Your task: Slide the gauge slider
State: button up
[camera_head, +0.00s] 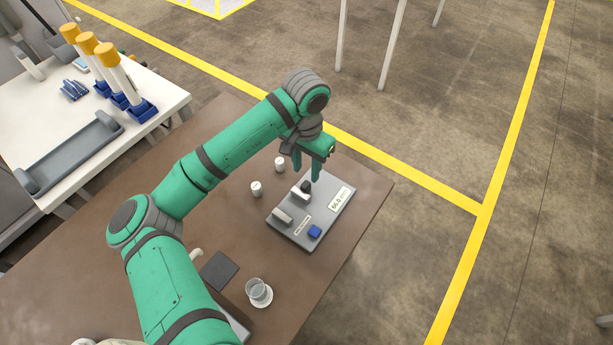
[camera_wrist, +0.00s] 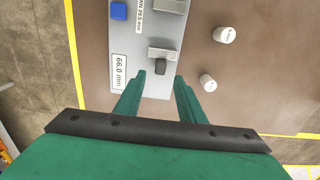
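The gauge is a flat grey plate (camera_head: 325,207) on the brown table, with a display reading 66.0 mm (camera_wrist: 120,73) and a blue button (camera_head: 315,231). Two pale upright blocks stand on it: one nearer the front (camera_head: 282,217), and one farther back (camera_wrist: 162,53) with a dark knob (camera_wrist: 160,67) beside it. The knob also shows in the head view (camera_head: 306,186). My gripper (camera_head: 306,172) is open and empty above the back end of the plate. In the wrist view the knob lies just ahead of the gap between the fingertips (camera_wrist: 160,78). No contact is visible.
Two small white cylinders (camera_head: 256,188) (camera_head: 280,164) stand left of the gauge. A glass on a saucer (camera_head: 259,292) and a dark flat pad (camera_head: 219,271) lie nearer the front. A white table (camera_head: 60,120) with a grey tray and yellow-capped tubes stands at the left.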

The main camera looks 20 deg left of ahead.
jog(key=shift+r, duration=1.2)
jog(key=shift+d, duration=0.1)
